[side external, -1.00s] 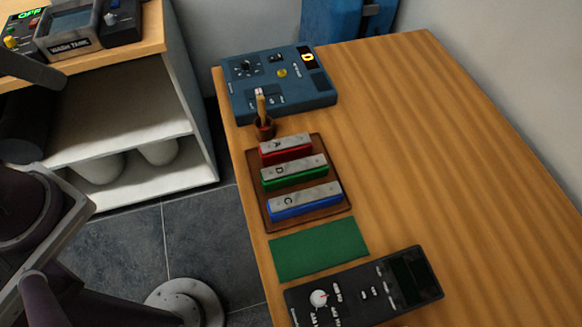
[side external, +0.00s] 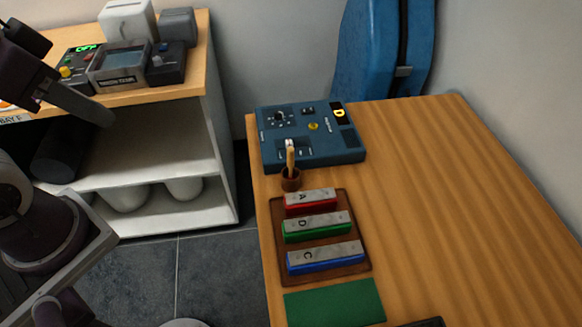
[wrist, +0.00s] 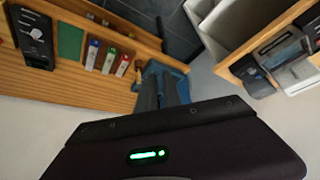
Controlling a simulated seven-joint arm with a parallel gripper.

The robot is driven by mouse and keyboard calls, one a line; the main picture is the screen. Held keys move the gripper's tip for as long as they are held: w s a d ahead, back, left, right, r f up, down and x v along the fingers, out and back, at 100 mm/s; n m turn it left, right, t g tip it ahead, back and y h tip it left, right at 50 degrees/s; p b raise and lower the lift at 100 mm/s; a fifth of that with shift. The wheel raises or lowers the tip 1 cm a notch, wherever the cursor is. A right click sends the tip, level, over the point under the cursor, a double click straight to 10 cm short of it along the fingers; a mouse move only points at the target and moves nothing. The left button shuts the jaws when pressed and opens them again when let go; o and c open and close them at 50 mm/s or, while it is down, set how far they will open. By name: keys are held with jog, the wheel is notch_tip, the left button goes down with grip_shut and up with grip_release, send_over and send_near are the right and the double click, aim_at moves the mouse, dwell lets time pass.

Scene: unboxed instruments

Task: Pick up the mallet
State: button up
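The mallet (side external: 290,155) stands handle-like and slim, with a light tan shaft and a pale top, in a small brown cup (side external: 290,182). The cup is on the wooden table, between the blue control box and the red bar. My gripper (side external: 106,118) is at the upper left in the side external view, well left of the mallet and apart from it. In the wrist view its dark fingers (wrist: 163,90) point toward the blue box and partly cover it.
The blue control box (side external: 310,145) stands behind the cup. A brown tray (side external: 360,225) with red, green and blue bars lies in front, then a green mat (side external: 335,305). A white shelf unit (side external: 150,150) with devices on top stands left. The table's right side is clear.

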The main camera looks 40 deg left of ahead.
jog(key=o, duration=0.5)
jog(key=m+g, duration=0.6)
jog(key=m, duration=1.2)
send_over(291, 166)
jog(key=w, duration=0.1)
jog(key=f, duration=2)
jog(key=shift+a+f, duration=0.35)
jog(key=shift+f, duration=0.05)
jog(key=f, duration=0.6)
jog(key=shift+s+f, duration=0.2)
jog(key=shift+f, duration=0.2)
